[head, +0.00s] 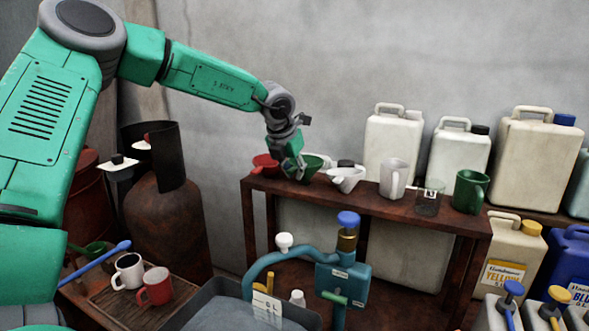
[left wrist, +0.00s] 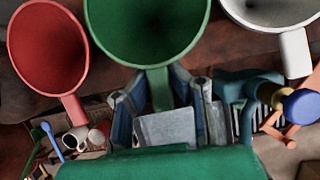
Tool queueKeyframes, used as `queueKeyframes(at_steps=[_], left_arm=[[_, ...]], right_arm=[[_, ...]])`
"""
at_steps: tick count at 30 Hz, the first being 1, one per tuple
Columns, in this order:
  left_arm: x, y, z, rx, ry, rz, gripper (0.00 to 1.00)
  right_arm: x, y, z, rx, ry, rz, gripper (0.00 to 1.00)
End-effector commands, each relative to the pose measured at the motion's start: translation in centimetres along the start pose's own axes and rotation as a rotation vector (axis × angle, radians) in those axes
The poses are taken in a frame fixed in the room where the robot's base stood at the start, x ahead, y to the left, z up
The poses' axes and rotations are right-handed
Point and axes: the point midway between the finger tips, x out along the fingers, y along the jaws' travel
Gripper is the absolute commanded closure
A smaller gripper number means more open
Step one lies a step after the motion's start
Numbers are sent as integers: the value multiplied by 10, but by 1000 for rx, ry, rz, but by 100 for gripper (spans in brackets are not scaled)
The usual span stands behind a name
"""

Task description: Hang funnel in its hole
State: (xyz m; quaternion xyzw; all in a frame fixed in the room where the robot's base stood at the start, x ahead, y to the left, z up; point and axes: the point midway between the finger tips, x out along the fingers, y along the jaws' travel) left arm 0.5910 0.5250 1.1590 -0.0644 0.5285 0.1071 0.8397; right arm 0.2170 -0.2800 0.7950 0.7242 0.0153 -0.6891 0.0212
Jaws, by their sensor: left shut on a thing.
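A green funnel (head: 313,166) is at the top of the rusty rack (head: 330,190), between a red funnel (head: 265,162) and a white funnel (head: 346,178). My left gripper (head: 295,168) is shut on its handle. In the left wrist view the green funnel's wide mouth (left wrist: 148,28) faces the camera, and its handle lies between the fingers (left wrist: 158,98). The red funnel (left wrist: 48,45) is left of it and the white funnel (left wrist: 268,10) is right. The green funnel's spout and any hole under it are hidden, so I cannot tell whether it is seated. My right gripper is not visible.
Pale canisters (head: 393,145) stand behind. A teal pump (head: 341,285) with a blue knob rises in front. A gas cylinder (head: 165,220) is at left.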

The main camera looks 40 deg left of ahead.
Motion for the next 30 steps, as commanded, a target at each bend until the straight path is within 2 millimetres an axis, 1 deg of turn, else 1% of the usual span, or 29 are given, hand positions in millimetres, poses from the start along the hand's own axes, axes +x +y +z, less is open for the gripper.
queueKeyframes(at_steps=[6,30], left_arm=[[5,0,-3,0,0,-1,100],[4,-2,-4,0,0,0,100]], right_arm=[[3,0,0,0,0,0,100],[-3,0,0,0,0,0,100]])
